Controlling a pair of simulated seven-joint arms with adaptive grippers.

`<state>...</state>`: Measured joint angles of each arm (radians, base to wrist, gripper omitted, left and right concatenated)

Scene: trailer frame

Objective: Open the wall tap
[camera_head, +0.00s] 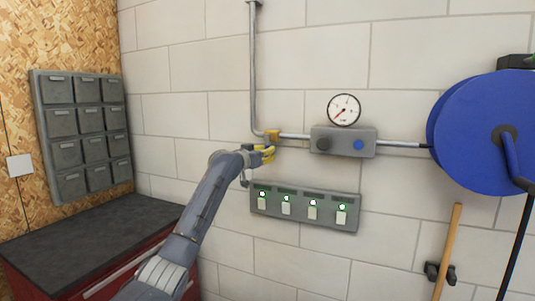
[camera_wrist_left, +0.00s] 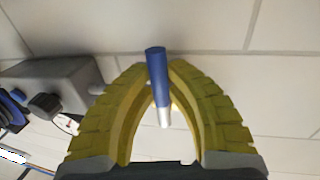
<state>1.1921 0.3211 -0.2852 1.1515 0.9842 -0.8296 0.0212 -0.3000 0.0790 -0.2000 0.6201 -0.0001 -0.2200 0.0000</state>
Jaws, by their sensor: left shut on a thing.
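The wall tap has a brass-coloured body (camera_head: 272,135) on the grey pipe, at the corner where the pipe turns to run right. My left gripper (camera_head: 265,154) is just below the tap body, with its yellow fingers against the tap. In the left wrist view the tap's blue lever (camera_wrist_left: 156,65), with a pale lower end, stands between the yellow fingertips (camera_wrist_left: 160,75). The fingers are closed on it. In the head view the fingers hide the lever. My right gripper is in neither view.
Right of the tap are a grey box (camera_head: 326,132) with a black and a blue knob, a round gauge (camera_head: 344,109) and a blue hose reel (camera_head: 475,130). A switch panel (camera_head: 300,217) is below. Grey bins (camera_head: 85,135) and a dark-topped cabinet (camera_head: 85,240) are left.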

